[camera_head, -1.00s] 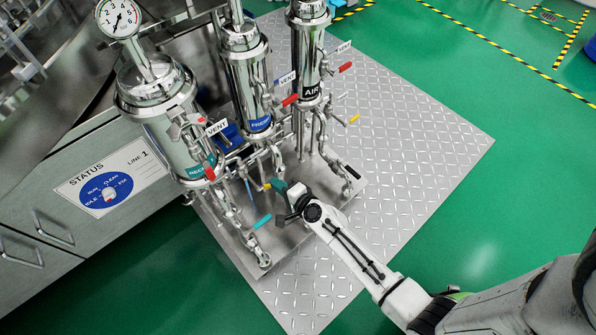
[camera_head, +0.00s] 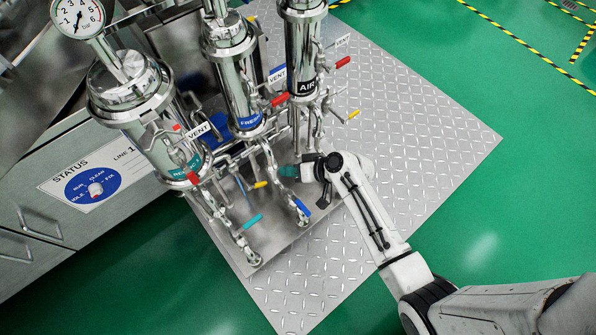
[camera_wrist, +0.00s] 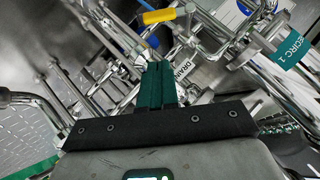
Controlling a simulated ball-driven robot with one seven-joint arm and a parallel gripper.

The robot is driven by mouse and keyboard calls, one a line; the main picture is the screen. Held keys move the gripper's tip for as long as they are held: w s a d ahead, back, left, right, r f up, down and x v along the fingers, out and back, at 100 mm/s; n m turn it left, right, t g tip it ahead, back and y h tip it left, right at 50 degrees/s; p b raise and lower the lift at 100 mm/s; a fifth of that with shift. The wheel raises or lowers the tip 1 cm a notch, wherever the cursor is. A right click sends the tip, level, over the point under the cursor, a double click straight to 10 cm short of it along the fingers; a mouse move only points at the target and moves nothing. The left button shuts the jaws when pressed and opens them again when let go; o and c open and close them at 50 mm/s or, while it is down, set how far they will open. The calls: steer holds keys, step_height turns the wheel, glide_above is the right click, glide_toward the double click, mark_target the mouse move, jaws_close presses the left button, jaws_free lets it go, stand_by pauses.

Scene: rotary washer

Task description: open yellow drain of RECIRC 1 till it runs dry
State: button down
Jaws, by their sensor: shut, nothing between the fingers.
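The RECIRC 1 housing (camera_head: 160,140) is the left steel column, with a teal label that also reads RECIRC 1 in the wrist view (camera_wrist: 290,50). A yellow valve handle (camera_head: 260,184) sits low among the pipes to its right. I cannot see any water flow.
A teal handle (camera_head: 252,221) and a blue handle (camera_head: 300,206) stand low at the front. The FRESH (camera_head: 235,75) and AIR (camera_head: 303,50) columns stand to the right, with red handles. Another yellow handle (camera_head: 353,114) is below AIR. The tread plate (camera_head: 420,130) is clear at right.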

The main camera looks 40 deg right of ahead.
mark_target(265, 185)
steer(key=w+a+f+b, duration=0.3)
steer(key=a+f, duration=0.1)
steer(key=f, duration=0.1)
steer(key=shift+w+a+f, duration=0.15)
steer(key=shift+a+f, duration=0.15)
steer(key=shift+f, duration=0.05)
steer(key=shift+a+f+b, duration=0.1)
steer(key=shift+f+b, duration=0.35)
steer(key=shift+f, duration=0.2)
stand_by(0.6)
steer(key=shift+a+f+b, duration=0.15)
steer(key=shift+f+b, duration=0.3)
steer(key=shift+f, duration=0.1)
steer(key=shift+a+f+b, duration=0.5)
steer(key=shift+f+b, duration=0.1)
steer(key=shift+f, duration=0.25)
